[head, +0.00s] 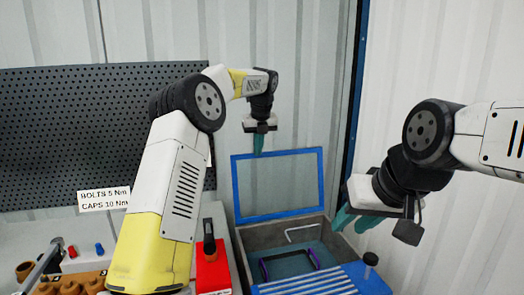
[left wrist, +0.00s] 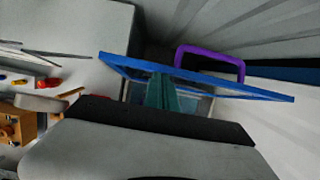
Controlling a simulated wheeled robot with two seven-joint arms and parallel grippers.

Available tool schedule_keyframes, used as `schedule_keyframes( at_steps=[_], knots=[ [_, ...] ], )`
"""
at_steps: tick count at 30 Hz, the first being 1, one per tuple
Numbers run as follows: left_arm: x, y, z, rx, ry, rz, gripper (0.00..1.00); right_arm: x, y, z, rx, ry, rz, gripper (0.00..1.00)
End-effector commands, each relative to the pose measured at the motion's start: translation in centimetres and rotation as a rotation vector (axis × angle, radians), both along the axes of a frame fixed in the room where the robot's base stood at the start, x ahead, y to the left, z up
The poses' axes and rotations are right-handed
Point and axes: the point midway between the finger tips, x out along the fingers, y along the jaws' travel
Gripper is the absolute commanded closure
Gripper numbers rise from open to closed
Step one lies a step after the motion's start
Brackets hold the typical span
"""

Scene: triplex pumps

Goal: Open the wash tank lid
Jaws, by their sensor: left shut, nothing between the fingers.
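The wash tank (head: 240,262) is a grey box at the right of the bench. Its lid (head: 236,190), a blue frame with a see-through pane, stands raised, roughly upright, at the tank's back; the tank's inside shows. My left gripper (head: 258,150) is shut and empty, teal fingertips down, at the lid's top edge in the picture; I cannot tell if they touch. In the left wrist view its fingers (left wrist: 165,92) overlap the blue lid frame (left wrist: 215,84). My right gripper (head: 356,220) is open and empty at the tank's right side.
A purple handle (head: 291,263) and a pale bent bar (head: 302,228) show inside the tank. A blue ribbed surface (head: 310,284) lies in front. A red block with a black-handled tool (head: 209,240) stands left of the tank. A perforated panel (head: 60,130) stands behind the bench.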

Motion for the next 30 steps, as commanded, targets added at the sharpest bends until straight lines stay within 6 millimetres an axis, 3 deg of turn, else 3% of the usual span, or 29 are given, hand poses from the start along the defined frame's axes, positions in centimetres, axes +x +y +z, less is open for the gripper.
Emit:
schedule_keyframes(
  at_steps=[17,20,30],
  knots=[
    [0.4,0.3,-0.2,0.002,0.000,0.003,1.00,0.0,0.0,0.0,0.000,0.000,0.000,0.68],
    [0.2,0.2,0.6,0.002,-0.002,0.002,1.00,0.0,0.0,0.0,0.000,0.000,0.000,0.68],
    [-1.4,-0.5,6.1,-0.001,-0.004,-0.001,1.00,0.0,0.0,0.0,0.000,0.000,0.000,0.68]
  ],
)
